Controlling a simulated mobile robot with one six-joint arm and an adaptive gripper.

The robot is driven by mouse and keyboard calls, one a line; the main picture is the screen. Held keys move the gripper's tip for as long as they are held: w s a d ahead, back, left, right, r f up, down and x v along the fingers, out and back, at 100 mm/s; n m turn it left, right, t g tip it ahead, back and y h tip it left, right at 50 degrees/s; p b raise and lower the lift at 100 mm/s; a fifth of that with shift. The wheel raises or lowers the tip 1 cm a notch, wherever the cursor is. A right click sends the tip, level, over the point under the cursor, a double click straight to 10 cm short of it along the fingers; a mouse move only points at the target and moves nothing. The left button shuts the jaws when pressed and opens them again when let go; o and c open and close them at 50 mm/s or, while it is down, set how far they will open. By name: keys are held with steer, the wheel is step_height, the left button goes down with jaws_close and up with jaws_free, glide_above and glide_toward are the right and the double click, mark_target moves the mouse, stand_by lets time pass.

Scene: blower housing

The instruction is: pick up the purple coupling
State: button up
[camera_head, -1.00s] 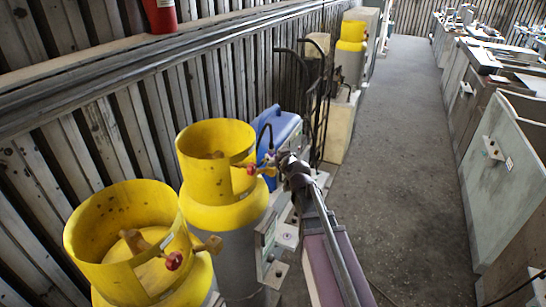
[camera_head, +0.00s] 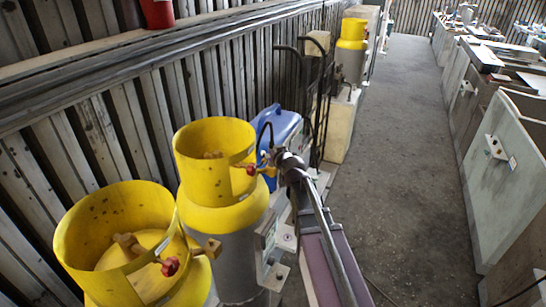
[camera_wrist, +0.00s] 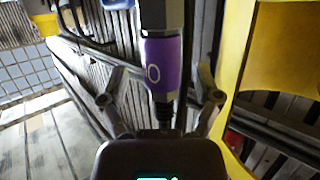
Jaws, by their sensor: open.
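The purple coupling (camera_wrist: 161,65) shows in the wrist view as a purple sleeve with a white ring mark. It sits in line with a grey metal cylinder above it and a dark stem below it. My gripper (camera_wrist: 161,97) is open, with one finger to the left and one to the right of the coupling's lower end. A gap shows on both sides, so neither finger appears to touch it. In the head view my gripper (camera_head: 282,163) is at the valve of the farther yellow-topped cylinder (camera_head: 222,200); the coupling cannot be made out there.
A nearer yellow-topped cylinder (camera_head: 75,245) stands at lower left. A blue container (camera_head: 285,122) and a dark hand truck (camera_head: 322,90) stand behind my gripper, along the slatted wall (camera_head: 110,120). The grey floor aisle (camera_head: 400,150) to the right is clear. Workbenches line its far side.

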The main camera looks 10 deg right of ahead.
steer(key=shift+w+a+f, duration=0.1)
steer(key=shift+w+a, duration=0.05)
steer(key=shift+a, duration=0.1)
stand_by(0.3)
jaws_close()
